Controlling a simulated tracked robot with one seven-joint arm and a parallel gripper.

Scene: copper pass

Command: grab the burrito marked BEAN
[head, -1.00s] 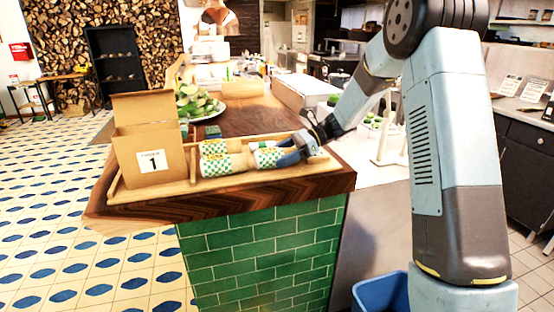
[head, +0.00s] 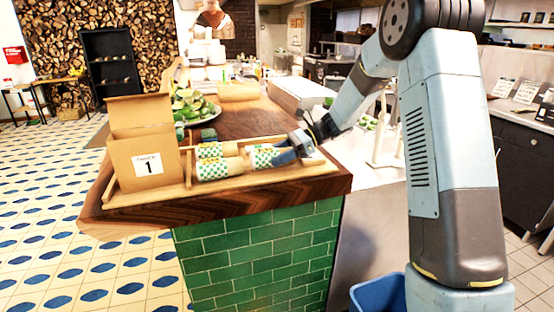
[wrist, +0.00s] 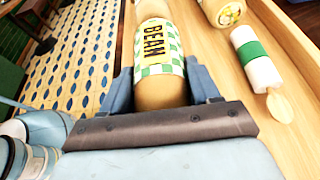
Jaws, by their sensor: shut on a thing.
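The burrito marked BEAN (wrist: 158,50) lies between my gripper's fingers in the wrist view. It has a green-and-white checked wrapper with a yellow label, whose last letter is hard to read. My gripper (wrist: 160,85) is shut on it, one finger on each side. In the head view my gripper (head: 283,153) reaches in from the right and holds this burrito (head: 262,155) at the tray's right part. Whether it touches the tray is unclear. Another checked burrito (head: 212,170) lies left of it, with one more (head: 209,150) behind.
The wooden tray (head: 125,198) sits on the counter's front end, with an open cardboard box (head: 130,165) marked 1 at its left. A white roll with a green band (wrist: 258,62) lies right of the burrito. A plate of greens (head: 190,105) stands behind.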

